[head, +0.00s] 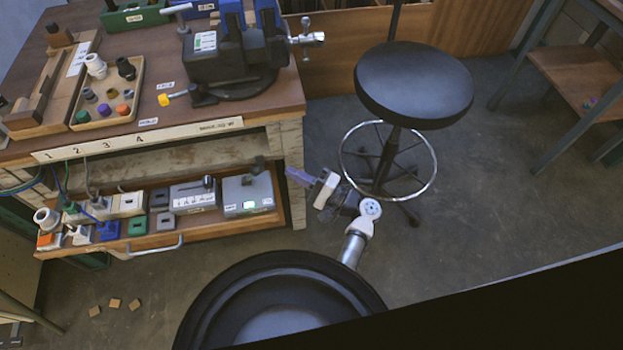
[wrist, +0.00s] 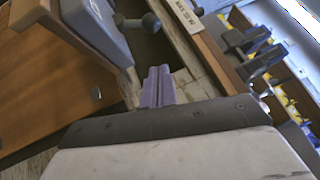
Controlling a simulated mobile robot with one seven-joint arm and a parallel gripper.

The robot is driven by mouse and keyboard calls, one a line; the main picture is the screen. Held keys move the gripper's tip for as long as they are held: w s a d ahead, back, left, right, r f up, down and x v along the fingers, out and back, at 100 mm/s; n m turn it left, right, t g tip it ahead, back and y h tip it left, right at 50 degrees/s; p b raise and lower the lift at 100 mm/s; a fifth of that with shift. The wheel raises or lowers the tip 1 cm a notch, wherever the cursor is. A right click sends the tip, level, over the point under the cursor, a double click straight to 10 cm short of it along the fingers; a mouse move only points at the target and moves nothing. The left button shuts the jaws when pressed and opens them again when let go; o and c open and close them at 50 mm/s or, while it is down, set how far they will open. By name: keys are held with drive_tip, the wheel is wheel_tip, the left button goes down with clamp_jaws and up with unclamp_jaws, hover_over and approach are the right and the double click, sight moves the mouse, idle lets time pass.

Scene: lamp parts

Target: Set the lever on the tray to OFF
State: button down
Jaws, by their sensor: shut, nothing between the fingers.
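A pull-out wooden tray (head: 160,240) sits under the workbench. At its right end is a light grey box (head: 235,198) with a small green lit window. A dark lever (head: 256,166) with a round knob stands at the box's back right corner. In the wrist view the lever's knob (wrist: 151,22) shows just beyond my fingers, beside the grey box (wrist: 98,28). My gripper (head: 290,172) is just right of the box, its purple fingers (wrist: 158,86) shut and empty. They look apart from the lever. I cannot read the lever's labels.
A second box with a black knob (head: 208,183) and several sockets and plugs stand left on the tray. The bench's front edge (head: 150,142) overhangs the tray. A black stool (head: 413,85) stands behind my arm. Small blocks (head: 114,303) lie on the floor.

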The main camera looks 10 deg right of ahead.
drive_tip(key=shift+w+a+r+p, duration=0.1)
drive_tip(key=shift+a+r+p, duration=0.2)
drive_tip(key=shift+a, duration=0.6)
drive_tip(key=shift+w+a+r+p, duration=0.2)
drive_tip(key=shift+a+p, duration=0.2)
drive_tip(key=shift+a, duration=0.55)
drive_tip(key=shift+w+a+r+p, duration=0.1)
drive_tip(key=shift+a+r+p, duration=0.2)
drive_tip(key=shift+a, duration=0.6)
drive_tip(key=shift+d+r, duration=0.1)
